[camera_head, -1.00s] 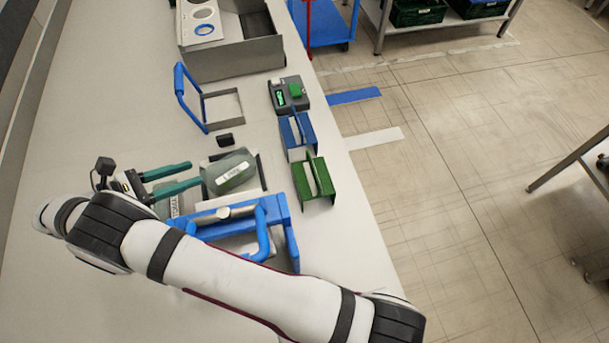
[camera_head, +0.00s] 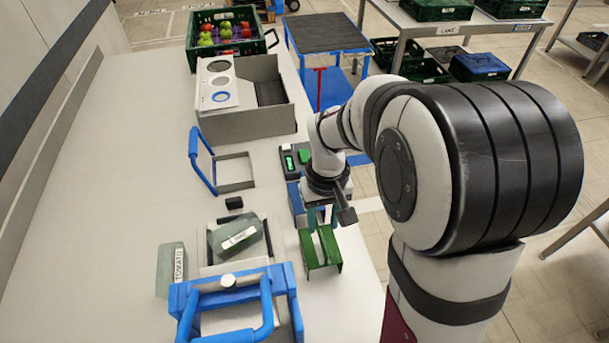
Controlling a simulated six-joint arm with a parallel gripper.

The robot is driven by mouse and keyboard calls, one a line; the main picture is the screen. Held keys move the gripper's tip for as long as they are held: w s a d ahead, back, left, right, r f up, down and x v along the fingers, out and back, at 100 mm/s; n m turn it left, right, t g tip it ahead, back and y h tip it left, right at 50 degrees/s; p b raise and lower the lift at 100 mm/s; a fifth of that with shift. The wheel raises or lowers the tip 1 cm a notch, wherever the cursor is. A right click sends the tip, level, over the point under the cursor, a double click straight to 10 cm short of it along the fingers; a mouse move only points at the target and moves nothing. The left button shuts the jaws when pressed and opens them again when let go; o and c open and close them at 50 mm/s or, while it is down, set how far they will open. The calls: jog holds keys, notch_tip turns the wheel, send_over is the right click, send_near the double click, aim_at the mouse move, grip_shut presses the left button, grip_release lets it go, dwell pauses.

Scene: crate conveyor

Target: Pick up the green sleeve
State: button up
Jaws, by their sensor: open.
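The green sleeve (camera_head: 329,262) stands on the table near its right edge, with two side walls and a raised strip along the middle. My gripper (camera_head: 323,217) points down over the far end of the sleeve. Its teal fingers are apart, with nothing seen held between them. The fingertips are close to the sleeve's top, and I cannot tell whether they touch it. The blue sleeve (camera_head: 296,199) sits just behind the green one, partly hidden by my gripper.
A blue frame with a handle (camera_head: 283,278) stands in front, left of the sleeve. Grey-green packs (camera_head: 236,235) lie to the left, one labelled TOMATO (camera_head: 170,272). A device with a green button (camera_head: 290,160) and a grey box (camera_head: 262,122) stand farther back. The table's left side is clear.

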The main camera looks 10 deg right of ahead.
aim_at(321, 236)
jog(key=f, duration=0.7)
jog(key=shift+w+f, duration=0.1)
jog(key=shift+w, duration=0.1)
grip_shut()
